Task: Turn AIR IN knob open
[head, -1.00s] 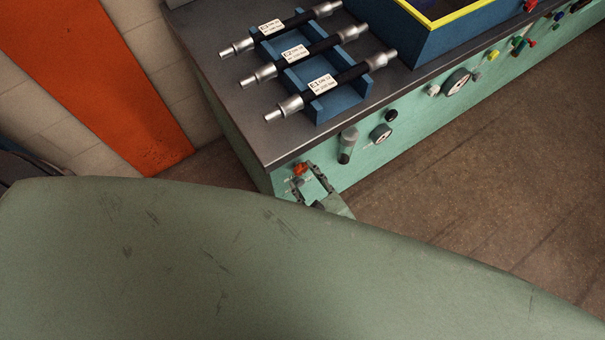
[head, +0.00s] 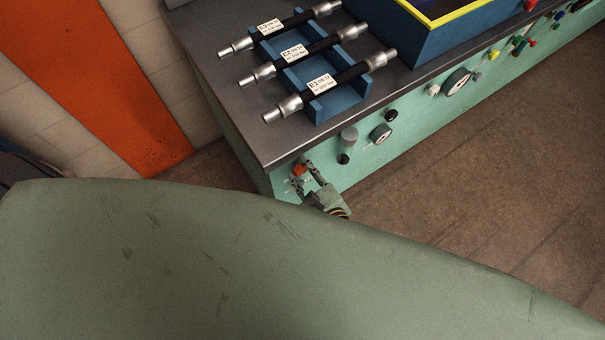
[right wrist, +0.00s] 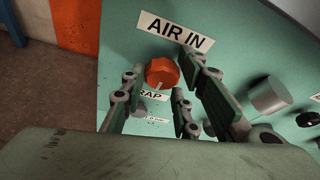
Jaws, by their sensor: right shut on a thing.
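The AIR IN knob is an orange-red round knob on the green bench front. It shows in the head view (head: 299,169) near the bench's left corner. In the right wrist view the knob (right wrist: 162,73) sits below the white AIR IN label (right wrist: 174,33), with a pale mark at its lower edge. My right gripper (head: 301,170) is at the knob, with one finger on each side, and is shut on it. Its fingers also show in the right wrist view (right wrist: 163,76). A lower label is partly hidden by the fingers. My left gripper is not in view.
A grey cylinder (right wrist: 269,95) and a black knob (right wrist: 307,119) are on the panel right of the gripper. Labelled hoses in a blue rack (head: 343,107) and a blue, yellow-rimmed box (head: 412,47) stand on the bench. Open floor (head: 450,215) lies in front.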

